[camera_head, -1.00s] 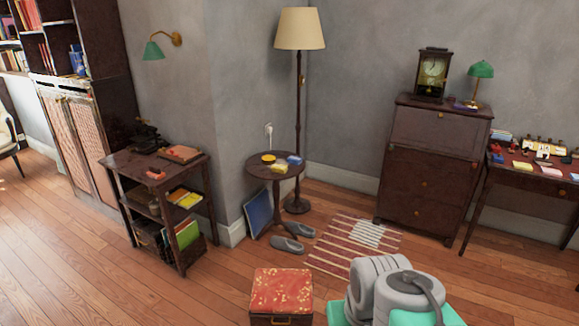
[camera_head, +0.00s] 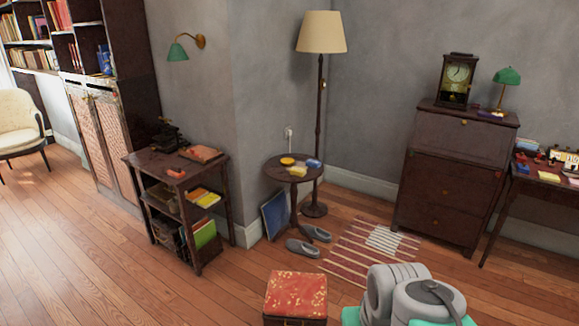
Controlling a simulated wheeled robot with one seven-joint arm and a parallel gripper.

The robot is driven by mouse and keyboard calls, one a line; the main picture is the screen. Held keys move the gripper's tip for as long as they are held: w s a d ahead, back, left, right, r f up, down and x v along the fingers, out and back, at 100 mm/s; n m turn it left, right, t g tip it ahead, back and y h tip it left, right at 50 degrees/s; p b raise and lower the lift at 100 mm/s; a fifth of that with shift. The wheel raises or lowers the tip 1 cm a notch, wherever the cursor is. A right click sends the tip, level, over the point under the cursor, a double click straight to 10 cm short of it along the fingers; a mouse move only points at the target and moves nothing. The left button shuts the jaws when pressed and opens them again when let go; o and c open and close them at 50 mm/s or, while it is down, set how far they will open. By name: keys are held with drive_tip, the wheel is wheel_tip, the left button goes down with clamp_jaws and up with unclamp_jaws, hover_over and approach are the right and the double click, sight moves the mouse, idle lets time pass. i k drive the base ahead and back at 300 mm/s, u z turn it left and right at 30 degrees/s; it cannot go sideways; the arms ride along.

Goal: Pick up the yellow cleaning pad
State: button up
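A small round side table (camera_head: 271,169) stands under the floor lamp. On it lies a small flat pale-yellow piece (camera_head: 298,171) near the front, which looks like the yellow cleaning pad. A round orange-yellow dish or tin (camera_head: 287,161) sits behind it to the left, and a small blue item (camera_head: 313,163) lies to its right. Another small yellow flat piece (camera_head: 549,177) lies on the desk at the right edge; I cannot tell what it is. Grey and teal parts of my own arm show at the bottom right. My gripper is not in view.
A red patterned stool (camera_head: 295,292) stands in front of the side table. Slippers (camera_head: 302,248) and a striped rug (camera_head: 352,258) lie on the floor. A shelf table (camera_head: 150,163) is left, a dark cabinet (camera_head: 455,180) right. The wooden floor at left is clear.

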sight(296, 171)
drive_tip(key=k, duration=0.9)
drive_tip(key=z, duration=0.6)
drive_tip(key=i, duration=5.6)
drive_tip(key=u, duration=1.6)
drive_tip(key=i, duration=0.4)
drive_tip(key=u, duration=1.45)
